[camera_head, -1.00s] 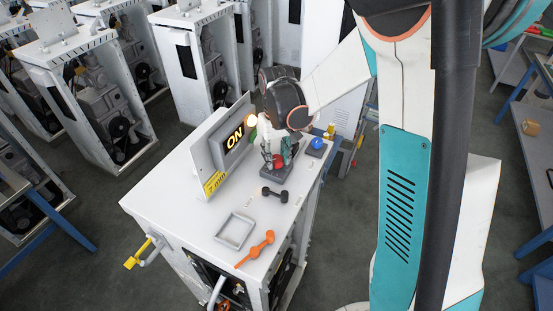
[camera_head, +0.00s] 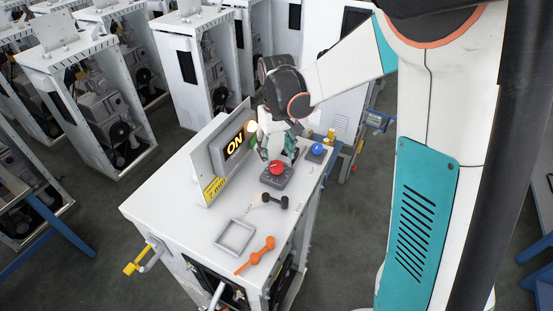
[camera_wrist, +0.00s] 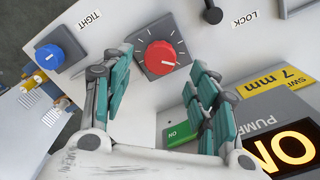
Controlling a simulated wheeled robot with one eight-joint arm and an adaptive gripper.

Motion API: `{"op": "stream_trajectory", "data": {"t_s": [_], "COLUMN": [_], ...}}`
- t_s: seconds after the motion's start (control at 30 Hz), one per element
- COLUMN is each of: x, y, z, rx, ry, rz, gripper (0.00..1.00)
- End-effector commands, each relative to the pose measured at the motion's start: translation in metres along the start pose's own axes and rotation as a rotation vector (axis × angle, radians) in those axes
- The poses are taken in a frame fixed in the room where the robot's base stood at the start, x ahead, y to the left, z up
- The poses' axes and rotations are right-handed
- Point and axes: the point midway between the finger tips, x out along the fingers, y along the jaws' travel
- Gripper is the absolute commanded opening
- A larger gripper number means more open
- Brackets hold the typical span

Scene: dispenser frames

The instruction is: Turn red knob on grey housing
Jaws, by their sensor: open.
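The red knob (camera_head: 277,168) sits on its grey housing (camera_head: 275,182) on top of the white cabinet. In the wrist view the red knob (camera_wrist: 160,56) has a pale pointer mark towards its lower right, and the grey housing (camera_wrist: 146,70) carries white tick marks around it. My gripper (camera_head: 279,150) is over the far side of the knob, with teal-padded fingers spread and nothing held. In the wrist view my gripper (camera_wrist: 160,70) has one finger left of the knob and one to its lower right. The knob appears clear of both fingers.
A blue knob (camera_head: 317,148) stands beside the housing, near the cabinet's edge. A grey upright panel (camera_head: 202,160) with a lit ON display (camera_head: 235,143) stands to the left. A black handle (camera_head: 270,200), a grey square frame (camera_head: 234,236) and an orange handle (camera_head: 256,256) are nearer.

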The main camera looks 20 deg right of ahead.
Motion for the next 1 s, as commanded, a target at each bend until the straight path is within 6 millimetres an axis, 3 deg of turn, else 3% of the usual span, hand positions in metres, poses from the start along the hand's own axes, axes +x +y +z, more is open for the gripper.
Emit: {"op": "stream_trajectory", "data": {"t_s": [0.2,0.4,1.0], "x": [-0.045,-0.071,-0.079], "y": [0.0,0.0,0.0], "z": [0.0,0.0,0.0], "rx": [0.0,0.0,0.0], "ry": [0.0,0.0,0.0], "rz": [0.0,0.0,0.0], "gripper": [0.54,0.54,0.54]}}
